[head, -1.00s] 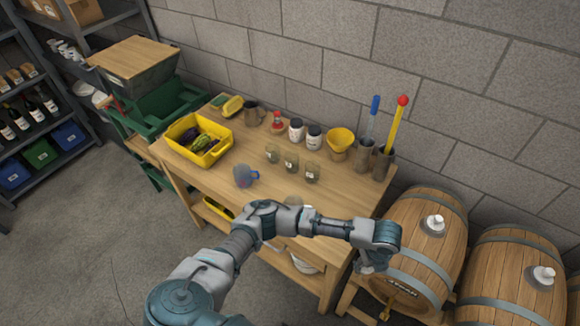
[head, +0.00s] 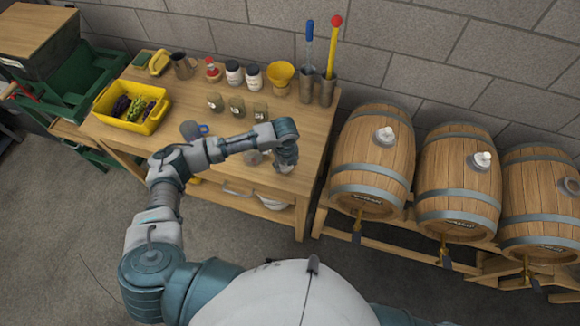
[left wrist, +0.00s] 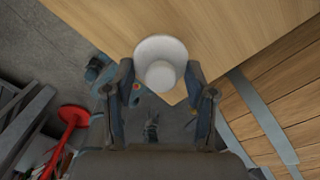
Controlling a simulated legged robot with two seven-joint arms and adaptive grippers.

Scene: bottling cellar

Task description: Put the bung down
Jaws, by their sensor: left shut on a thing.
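My left gripper (head: 286,163) is over the right end of the wooden table (head: 307,135) in the head view. In the left wrist view my left gripper (left wrist: 160,85) is shut on a white, round bung (left wrist: 160,58). The bung sits between the two fingertips, with the pale table top (left wrist: 225,25) beyond it. The gap between bung and table cannot be judged. In the head view the bung cannot be made out at the gripper. My right gripper is not in view.
Several jars (head: 237,107), a yellow funnel (head: 281,76) and holders with tall tools (head: 327,90) stand on the table. A yellow tray (head: 150,122) is at its left. Barrels (head: 372,160) stand to the right, two with white bungs. The table's right front is mostly clear.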

